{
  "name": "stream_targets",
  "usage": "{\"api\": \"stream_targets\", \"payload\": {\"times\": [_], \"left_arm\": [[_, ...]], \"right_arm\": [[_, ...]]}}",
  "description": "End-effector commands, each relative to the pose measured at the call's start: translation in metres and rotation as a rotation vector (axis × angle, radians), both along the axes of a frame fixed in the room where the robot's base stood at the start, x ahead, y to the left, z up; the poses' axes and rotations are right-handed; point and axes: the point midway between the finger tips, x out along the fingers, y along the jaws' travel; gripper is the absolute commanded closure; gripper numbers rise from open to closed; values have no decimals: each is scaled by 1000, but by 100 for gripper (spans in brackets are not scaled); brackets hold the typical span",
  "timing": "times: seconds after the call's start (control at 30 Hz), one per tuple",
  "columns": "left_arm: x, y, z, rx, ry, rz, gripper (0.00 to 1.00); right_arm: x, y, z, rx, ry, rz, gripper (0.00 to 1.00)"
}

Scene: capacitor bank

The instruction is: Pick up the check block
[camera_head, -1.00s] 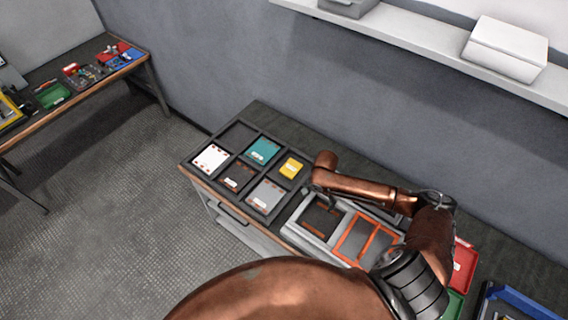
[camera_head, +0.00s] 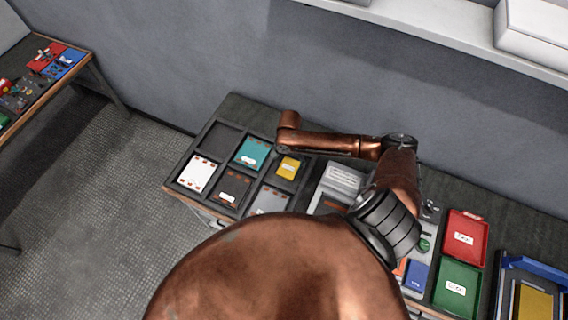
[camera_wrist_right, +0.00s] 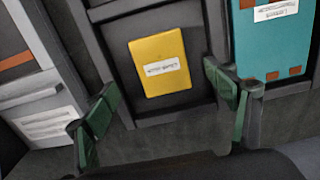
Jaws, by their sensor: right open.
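The likely check block is a small yellow block (camera_head: 288,167) with a white label, lying flat in a compartment of the dark divided tray (camera_head: 228,150). The label's text is too small to read. In the right wrist view the yellow block (camera_wrist_right: 158,48) lies ahead of and between my open green-padded fingers, apart from both. My right gripper (camera_wrist_right: 165,105) is empty. In the head view its fingers are hidden and its arm's end shows just behind the yellow block. My left gripper is not in view.
A teal block (camera_head: 252,152), a white card (camera_head: 197,173) and grey and brown blocks fill neighbouring compartments. A grey unit (camera_head: 343,180) stands right of the tray. Red (camera_head: 466,237) and green (camera_head: 456,285) bins sit further right. A wall shelf (camera_head: 430,32) runs above the bench.

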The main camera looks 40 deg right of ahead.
Motion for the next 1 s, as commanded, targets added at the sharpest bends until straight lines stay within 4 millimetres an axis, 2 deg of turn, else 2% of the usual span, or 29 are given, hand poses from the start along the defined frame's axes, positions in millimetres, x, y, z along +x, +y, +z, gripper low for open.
{"api": "stream_targets", "payload": {"times": [0.3, 0.4, 0.63, 0.77, 1.0], "left_arm": [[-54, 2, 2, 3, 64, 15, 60], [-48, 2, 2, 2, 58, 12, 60], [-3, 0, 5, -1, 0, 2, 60], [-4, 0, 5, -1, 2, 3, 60], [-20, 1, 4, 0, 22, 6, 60]], "right_arm": [[11, -6, -40, -1, 5, -3, 22], [11, -7, -54, -1, 6, -3, 22], [10, -7, -66, 0, 4, -2, 22], [10, -7, -66, -1, 4, -2, 22], [10, -7, -66, -1, 4, -2, 38]]}}
